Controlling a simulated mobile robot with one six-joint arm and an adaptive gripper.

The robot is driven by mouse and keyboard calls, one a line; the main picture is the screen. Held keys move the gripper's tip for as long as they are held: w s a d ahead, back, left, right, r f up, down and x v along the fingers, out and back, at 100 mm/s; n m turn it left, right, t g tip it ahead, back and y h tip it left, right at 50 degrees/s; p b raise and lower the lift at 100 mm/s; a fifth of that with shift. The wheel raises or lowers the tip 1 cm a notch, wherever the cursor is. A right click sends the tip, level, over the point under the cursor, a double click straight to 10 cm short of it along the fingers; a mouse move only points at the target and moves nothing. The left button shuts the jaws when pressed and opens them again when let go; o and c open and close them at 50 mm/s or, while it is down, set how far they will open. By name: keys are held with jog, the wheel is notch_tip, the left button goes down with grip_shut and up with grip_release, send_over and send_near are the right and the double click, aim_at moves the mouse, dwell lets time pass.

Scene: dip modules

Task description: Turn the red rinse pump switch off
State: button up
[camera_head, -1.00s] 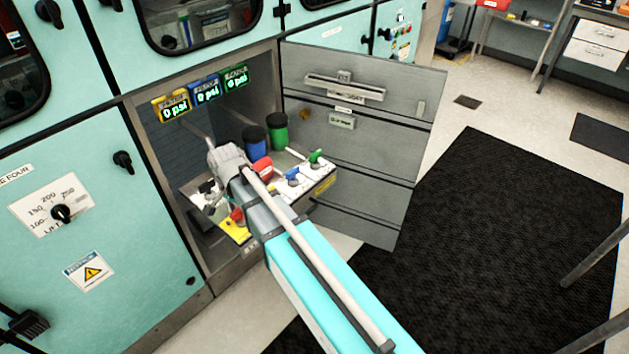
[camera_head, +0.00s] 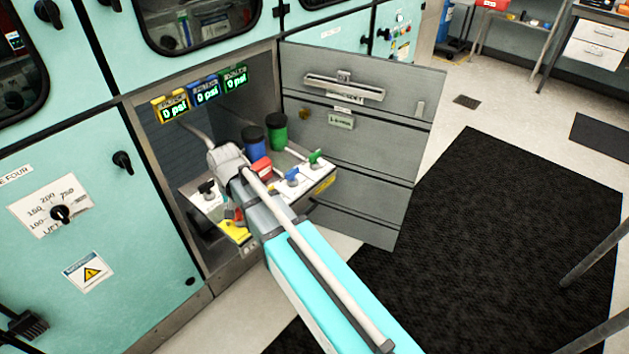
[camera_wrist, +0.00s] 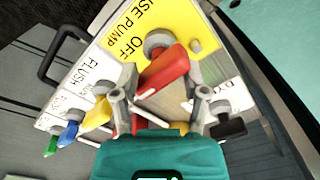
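The red rinse pump switch (camera_wrist: 165,72) shows in the wrist view on a yellow label plate (camera_wrist: 186,22) printed "PUMP" and "OFF". Its lever slants from its round pivot toward my gripper. My gripper (camera_wrist: 160,97) is open, with one finger on each side of the red lever. I cannot tell whether either finger touches it. In the head view my arm hides most of the gripper and switch. A bit of red switch (camera_head: 238,214) shows above the yellow plate (camera_head: 236,231).
Blue (camera_head: 292,175) and green (camera_head: 315,158) switches stand to the right on the same panel. A black-handled switch (camera_head: 206,187) stands to the left. The open cabinet door (camera_head: 365,135) is at the right. Three displays (camera_head: 207,91) read 0 psi.

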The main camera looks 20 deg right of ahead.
aim_at(238, 209)
jog(key=n, duration=0.3)
jog(key=shift+n, duration=0.4)
jog(key=n, duration=0.3)
jog(key=shift+n, duration=0.4)
notch_tip(238, 209, up, 14)
jog(key=p, duration=1.4)
jog(key=s+d+m, duration=0.3)
jog(key=s+d, duration=0.2)
jog(key=d, duration=0.4)
jog(key=s+d+r+m+p, duration=0.1)
jog(key=s+d+m, duration=0.2)
jog(key=d, duration=0.7)
jog(key=shift+s+d+r, duration=0.2)
jog(key=shift+s+d, duration=0.1)
jog(key=shift+s, duration=0.65)
